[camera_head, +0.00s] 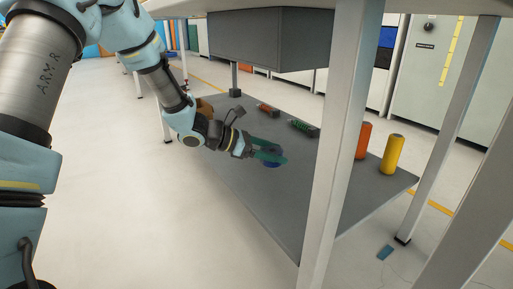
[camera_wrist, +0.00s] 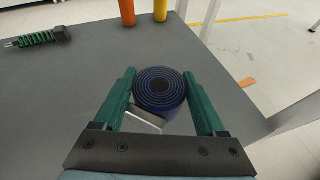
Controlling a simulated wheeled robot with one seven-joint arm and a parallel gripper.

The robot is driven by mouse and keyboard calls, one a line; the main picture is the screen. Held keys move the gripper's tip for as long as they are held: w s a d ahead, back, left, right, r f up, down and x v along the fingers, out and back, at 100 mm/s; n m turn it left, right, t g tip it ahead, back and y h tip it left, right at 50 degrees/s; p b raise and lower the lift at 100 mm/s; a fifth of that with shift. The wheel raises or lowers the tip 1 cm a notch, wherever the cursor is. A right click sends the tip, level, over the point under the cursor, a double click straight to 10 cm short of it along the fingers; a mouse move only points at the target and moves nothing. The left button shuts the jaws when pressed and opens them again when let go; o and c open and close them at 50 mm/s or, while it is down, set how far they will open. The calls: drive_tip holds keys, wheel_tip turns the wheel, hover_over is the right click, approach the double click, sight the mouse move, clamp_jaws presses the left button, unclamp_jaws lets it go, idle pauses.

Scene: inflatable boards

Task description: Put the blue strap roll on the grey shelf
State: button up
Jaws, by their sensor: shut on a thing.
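The blue strap roll (camera_head: 272,162) is between the fingers of my gripper (camera_head: 270,156), over the grey shelf (camera_head: 262,205). In the wrist view the roll (camera_wrist: 160,88) shows its dark spiral coil, with a green finger of my gripper (camera_wrist: 163,100) on each side. The gripper is shut on the roll. The grey shelf (camera_wrist: 60,95) spreads below and around it. I cannot tell whether the roll touches the shelf surface. A small pale metallic piece (camera_wrist: 144,119) shows just below the roll, partly hidden.
An orange cylinder (camera_head: 363,140) and a yellow cylinder (camera_head: 393,154) stand at the shelf's right end. Two small coiled tools, one green (camera_head: 303,128) and one reddish (camera_head: 267,110), lie farther back. A white post (camera_head: 341,120) stands in front; a grey box (camera_head: 267,40) hangs above.

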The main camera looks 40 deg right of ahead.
sight(273, 189)
wheel_tip(273, 189, down, 10)
drive_tip(key=b, duration=0.5)
drive_tip(key=shift+r, duration=0.1)
drive_tip(key=shift+f, duration=0.2)
drive_tip(key=o, duration=1.5)
drive_tip(key=shift+r, duration=0.15)
